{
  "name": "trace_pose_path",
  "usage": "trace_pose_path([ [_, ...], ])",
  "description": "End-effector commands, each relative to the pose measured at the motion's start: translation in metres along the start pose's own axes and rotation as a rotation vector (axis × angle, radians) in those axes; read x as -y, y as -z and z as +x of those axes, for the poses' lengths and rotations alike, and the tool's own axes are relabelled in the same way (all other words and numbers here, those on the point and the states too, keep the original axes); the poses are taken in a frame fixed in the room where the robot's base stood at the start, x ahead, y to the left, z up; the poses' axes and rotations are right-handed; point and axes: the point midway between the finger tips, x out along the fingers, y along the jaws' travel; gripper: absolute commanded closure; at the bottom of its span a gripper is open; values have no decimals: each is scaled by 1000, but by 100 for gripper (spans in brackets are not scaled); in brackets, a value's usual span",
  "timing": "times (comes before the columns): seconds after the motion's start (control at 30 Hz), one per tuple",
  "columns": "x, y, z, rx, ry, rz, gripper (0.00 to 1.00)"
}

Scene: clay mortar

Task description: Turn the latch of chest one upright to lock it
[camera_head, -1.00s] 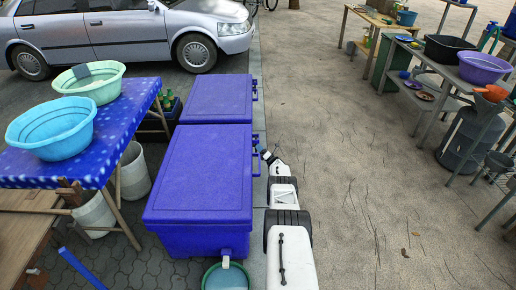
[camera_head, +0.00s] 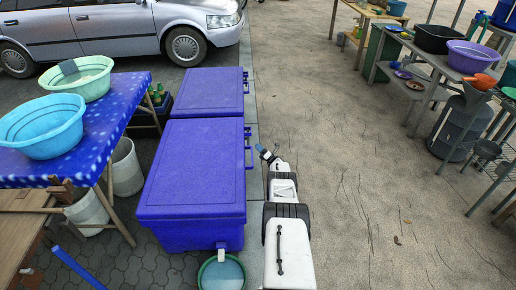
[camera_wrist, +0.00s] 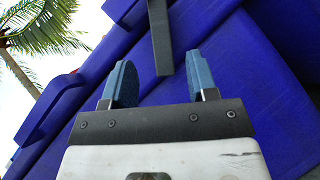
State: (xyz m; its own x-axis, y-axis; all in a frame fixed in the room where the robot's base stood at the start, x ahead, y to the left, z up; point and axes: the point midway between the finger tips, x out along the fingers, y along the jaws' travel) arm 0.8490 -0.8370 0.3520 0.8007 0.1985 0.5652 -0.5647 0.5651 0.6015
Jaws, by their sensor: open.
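Two blue chests stand in a row in the head view, a near one (camera_head: 192,170) and a far one (camera_head: 208,92). Which is chest one is not marked. In the wrist view, a blue chest face (camera_wrist: 225,62) fills the right and middle. A dark grey latch bar (camera_wrist: 161,40) comes down from the top edge; its lower end shows between my fingertips. It runs slantwise to the chest's edges. My gripper (camera_wrist: 160,72) is open, with blue fingers on either side of the bar's end and no visible grip. In the head view, my gripper (camera_head: 264,152) is beside the near chest's right side, a small gap away.
A blue handle (camera_wrist: 45,112) juts out at the left of the wrist view. A table with basins (camera_head: 120,115) stands left of the chests, and a silver car (camera_head: 120,30) behind. Open paved ground (camera_head: 350,150) lies right of my arm.

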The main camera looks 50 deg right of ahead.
Motion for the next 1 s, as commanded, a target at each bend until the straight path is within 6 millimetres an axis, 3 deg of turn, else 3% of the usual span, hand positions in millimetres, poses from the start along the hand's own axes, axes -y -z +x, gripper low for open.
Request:
trace_pose_path([
  [0.03, 0, 0, 0, 0, 0, 0, 51],
  [0.37, 4, -6, 6, -20, 48, 62, 100],
  [0.73, 10, -20, 20, -79, 259, 323, 100],
  [1.0, 3, -29, 26, -103, 444, 531, 100],
])
